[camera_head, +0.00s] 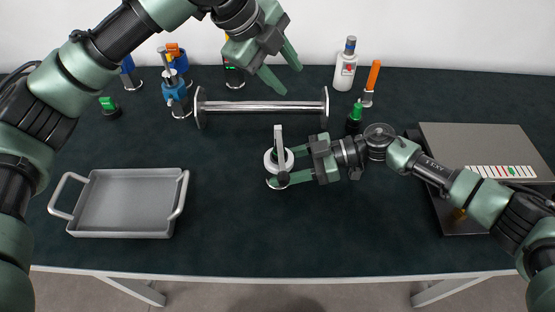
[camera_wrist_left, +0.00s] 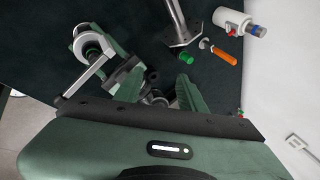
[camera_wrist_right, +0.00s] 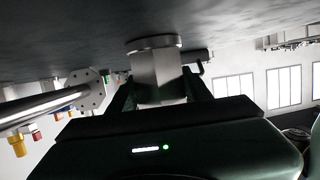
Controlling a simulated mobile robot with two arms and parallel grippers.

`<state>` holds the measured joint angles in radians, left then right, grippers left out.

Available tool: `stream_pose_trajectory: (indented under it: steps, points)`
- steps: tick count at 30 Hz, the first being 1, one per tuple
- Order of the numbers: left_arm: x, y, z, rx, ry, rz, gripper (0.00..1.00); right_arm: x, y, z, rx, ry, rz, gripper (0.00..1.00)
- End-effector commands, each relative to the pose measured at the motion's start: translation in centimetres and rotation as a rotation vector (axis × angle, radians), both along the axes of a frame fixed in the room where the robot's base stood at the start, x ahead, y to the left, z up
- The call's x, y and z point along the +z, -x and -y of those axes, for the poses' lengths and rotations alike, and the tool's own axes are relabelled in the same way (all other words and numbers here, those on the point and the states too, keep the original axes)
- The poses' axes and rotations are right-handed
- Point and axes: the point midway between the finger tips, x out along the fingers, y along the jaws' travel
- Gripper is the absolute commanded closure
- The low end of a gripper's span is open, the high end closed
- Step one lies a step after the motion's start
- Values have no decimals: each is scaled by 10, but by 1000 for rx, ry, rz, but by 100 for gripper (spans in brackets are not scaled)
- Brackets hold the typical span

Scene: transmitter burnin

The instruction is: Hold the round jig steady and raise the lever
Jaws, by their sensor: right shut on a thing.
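The round jig (camera_head: 270,163) is a white and silver cylinder standing on the dark table, near the middle. Its grey lever (camera_head: 279,138) sticks up from it in the head view; the lever also shows in the left wrist view (camera_wrist_left: 84,78). My right gripper (camera_head: 280,170) comes from the right and is shut on the jig, one finger on each side. In the right wrist view the jig's body (camera_wrist_right: 158,75) sits between the fingers. My left gripper (camera_head: 283,78) is open and empty, raised above the metal bar at the back.
A metal bar with end plates (camera_head: 260,107) lies behind the jig. A grey tray (camera_head: 128,205) is at the left and a grey box (camera_head: 490,150) at the right. A white bottle (camera_head: 345,68) and an orange-handled tool (camera_head: 372,78) stand at the back. The front middle is clear.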

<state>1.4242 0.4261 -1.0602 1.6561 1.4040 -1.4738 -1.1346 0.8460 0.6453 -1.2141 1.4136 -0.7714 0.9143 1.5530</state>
Motion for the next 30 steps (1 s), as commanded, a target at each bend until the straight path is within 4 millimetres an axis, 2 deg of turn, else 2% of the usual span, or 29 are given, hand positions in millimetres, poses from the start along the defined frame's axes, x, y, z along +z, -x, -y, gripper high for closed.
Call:
stream_pose_trajectory:
  steps: [1,3,6,9,12,15,20,30]
  points:
    - [-5,23,10,-101,-70,0,60,0,0,0,0,0,-1,93]
    - [-14,54,17,-237,-169,-9,60,0,0,0,0,0,-1,93]
    - [-27,94,18,-418,-306,-24,60,0,0,0,0,0,-1,93]
    - [-37,123,13,-565,-423,-43,60,0,0,0,0,0,0,93]
    - [-43,143,6,-670,-506,-60,60,0,0,0,0,0,0,93]
    - [-47,153,1,-727,-552,-72,60,0,0,0,0,0,0,93]
    - [-57,157,-2,-746,-569,-79,60,0,0,0,0,-1,0,93]
    - [-99,157,-1,-742,-563,-79,60,0,0,0,0,-1,0,93]
